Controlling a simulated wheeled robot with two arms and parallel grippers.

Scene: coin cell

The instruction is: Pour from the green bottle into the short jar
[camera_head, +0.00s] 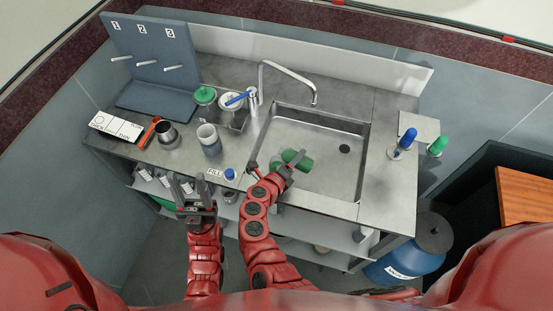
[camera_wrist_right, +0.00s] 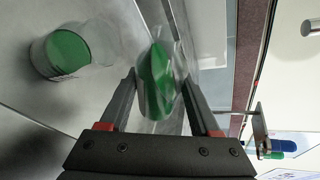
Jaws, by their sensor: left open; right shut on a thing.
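In the right wrist view, a clear bottle with green inside (camera_wrist_right: 158,82) is tilted between the fingers of my right gripper (camera_wrist_right: 163,105), which is shut on it. A short clear jar with green in it (camera_wrist_right: 68,52) is apart from it, to the left. In the head view, my right gripper (camera_head: 272,170) is at the sink's left edge, beside green shapes (camera_head: 298,159); which is bottle and which is jar is hard to tell there. Whether liquid is flowing is unclear. My left gripper (camera_head: 196,208) is open and empty in front of the counter.
The sink (camera_head: 340,185) has a tall faucet (camera_head: 290,74) behind it. A grey mug (camera_head: 209,140), a dark metal cup (camera_head: 167,134) and lidded jars (camera_head: 205,96) stand left. A blue-capped bottle (camera_head: 403,145) and a green-capped bottle (camera_head: 437,147) stand right. The sink's right part is clear.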

